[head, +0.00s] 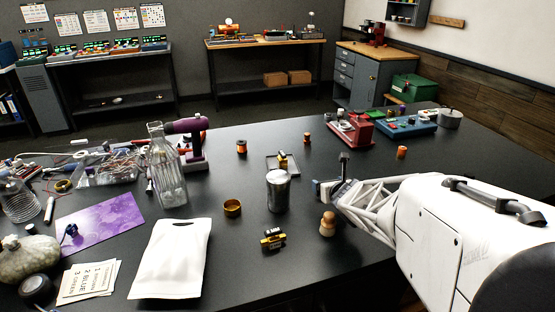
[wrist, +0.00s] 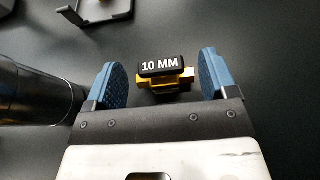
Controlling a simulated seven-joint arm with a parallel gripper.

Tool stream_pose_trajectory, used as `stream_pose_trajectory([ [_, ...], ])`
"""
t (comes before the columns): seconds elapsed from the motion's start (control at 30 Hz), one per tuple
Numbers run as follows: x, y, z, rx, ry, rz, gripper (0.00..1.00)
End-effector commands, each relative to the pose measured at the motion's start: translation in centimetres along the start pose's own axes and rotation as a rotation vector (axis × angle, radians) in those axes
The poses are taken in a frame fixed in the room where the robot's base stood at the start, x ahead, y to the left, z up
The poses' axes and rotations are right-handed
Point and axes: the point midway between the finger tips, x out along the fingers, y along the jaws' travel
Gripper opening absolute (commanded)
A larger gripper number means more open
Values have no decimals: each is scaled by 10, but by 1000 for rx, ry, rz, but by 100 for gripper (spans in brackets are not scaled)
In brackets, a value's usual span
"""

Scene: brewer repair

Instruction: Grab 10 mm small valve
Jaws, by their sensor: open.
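The 10 mm small valve (wrist: 160,67) shows in the wrist view, with a black top lettered "10 MM" and a yellow body. It lies between the two blue-padded fingers of my gripper (wrist: 158,72), near their tips. The gripper is open, with dark gaps on both sides of the valve. In the head view my gripper (head: 331,182) is low over the table, right of the metal can; I cannot make out the valve between its fingers there. A similar black-and-yellow valve (head: 272,238) lies nearer the front; its label is too small to read.
The metal can (head: 277,192) stands close to my gripper's left; a dark cylinder (wrist: 38,95) fills the wrist view's left side. A grey holder (wrist: 95,12) is beyond the fingers.

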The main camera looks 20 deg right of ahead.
Motion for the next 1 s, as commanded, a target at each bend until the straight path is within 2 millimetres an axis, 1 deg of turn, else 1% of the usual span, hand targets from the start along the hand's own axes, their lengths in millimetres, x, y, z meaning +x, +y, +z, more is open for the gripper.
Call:
stream_pose_trajectory([
  [0.2, 24, 0, 0, -1, 1, 1, 79],
  [0.33, 34, 0, 0, -1, 1, 1, 79],
  [0.47, 37, 0, 0, -1, 1, 0, 79],
  [0.97, 37, 0, 0, -1, 1, 0, 79],
  [1.0, 37, 0, 0, -1, 1, 0, 74],
])
